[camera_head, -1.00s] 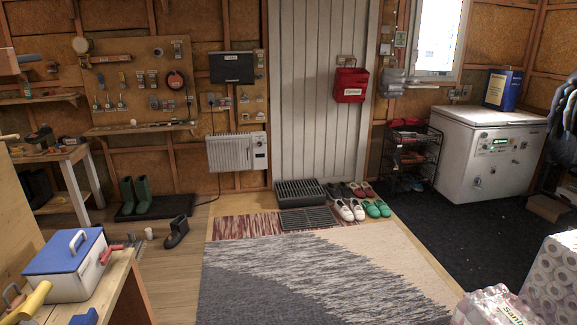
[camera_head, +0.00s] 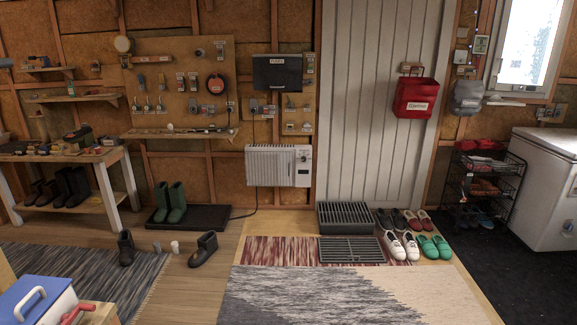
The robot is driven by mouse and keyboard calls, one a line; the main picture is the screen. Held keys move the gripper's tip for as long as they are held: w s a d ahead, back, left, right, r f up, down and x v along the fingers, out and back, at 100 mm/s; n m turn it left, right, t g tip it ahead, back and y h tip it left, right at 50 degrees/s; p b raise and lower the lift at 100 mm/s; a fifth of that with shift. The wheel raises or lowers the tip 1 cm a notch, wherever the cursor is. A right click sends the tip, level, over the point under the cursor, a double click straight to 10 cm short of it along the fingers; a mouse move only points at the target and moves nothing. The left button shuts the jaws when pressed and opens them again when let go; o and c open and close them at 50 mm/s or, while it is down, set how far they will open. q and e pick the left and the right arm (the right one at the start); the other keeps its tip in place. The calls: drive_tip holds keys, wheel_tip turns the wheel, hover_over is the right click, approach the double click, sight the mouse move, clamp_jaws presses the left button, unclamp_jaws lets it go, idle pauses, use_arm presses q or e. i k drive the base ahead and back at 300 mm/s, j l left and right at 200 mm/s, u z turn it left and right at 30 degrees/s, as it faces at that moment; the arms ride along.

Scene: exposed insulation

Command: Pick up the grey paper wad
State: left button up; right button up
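I cannot clearly make out a grey paper wad. Two small objects lie on the wooden floor between the dark boots: a whitish one (camera_head: 174,247) and a greyer one (camera_head: 157,246). Both are too small to tell what they are. A dark boot (camera_head: 126,249) stands to their left, and another dark boot (camera_head: 203,250) is to their right. Neither of my grippers is in view.
A white box with a blue lid (camera_head: 38,302) stands at the bottom left. A workbench (camera_head: 70,157) is at the left wall. Green boots (camera_head: 170,203) stand on a black tray (camera_head: 215,217). Several shoes stand by the door. The large rug (camera_head: 350,295) is clear.

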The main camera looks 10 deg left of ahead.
sight(156, 244)
drive_tip(key=i+u, duration=0.25)
drive_tip(key=i, duration=0.35)
drive_tip(key=i+u, duration=0.25)
drive_tip(key=i, duration=0.35)
drive_tip(key=i+l+u, duration=0.25)
drive_tip(key=i, duration=0.35)
drive_tip(key=i+u, duration=0.7)
drive_tip(key=i+l+u, duration=0.25)
drive_tip(key=i+u, duration=0.15)
drive_tip(key=i, duration=0.15)
